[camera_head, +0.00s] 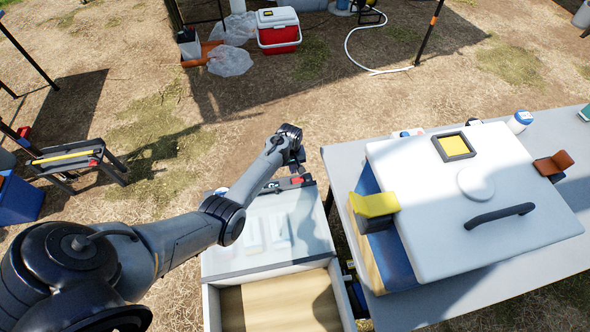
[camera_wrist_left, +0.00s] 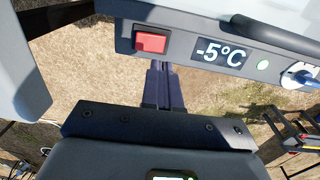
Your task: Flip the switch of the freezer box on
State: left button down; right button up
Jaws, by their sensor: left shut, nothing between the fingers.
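The freezer box (camera_head: 268,232) stands low at centre in the head view, with a clear lid over pale items and an open wooden-floored section in front. In the left wrist view its grey panel (camera_wrist_left: 187,38) carries a red rocker switch (camera_wrist_left: 150,42), a display (camera_wrist_left: 221,53) reading -5°C, a pale green light (camera_wrist_left: 263,64) and a knob (camera_wrist_left: 299,75). My left gripper (camera_head: 299,160) is at the box's far end. Its fingers (camera_wrist_left: 165,66) are shut and empty, just below and right of the switch in the wrist view. Contact cannot be told.
A grey table (camera_head: 545,150) stands at right with a large white-lidded cooler (camera_head: 430,210) close beside the freezer box. A red-and-white cooler (camera_head: 278,32) sits on the ground behind. A small stand (camera_head: 75,158) is at left. Open dirt lies beyond my left gripper.

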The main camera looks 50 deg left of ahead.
pick_arm(q)
notch_tip(320, 180, up, 7)
jog(key=p, duration=0.2)
jog(key=shift+s+f, duration=0.15)
jog(key=shift+s, duration=0.1)
jog(key=shift+a, duration=0.1)
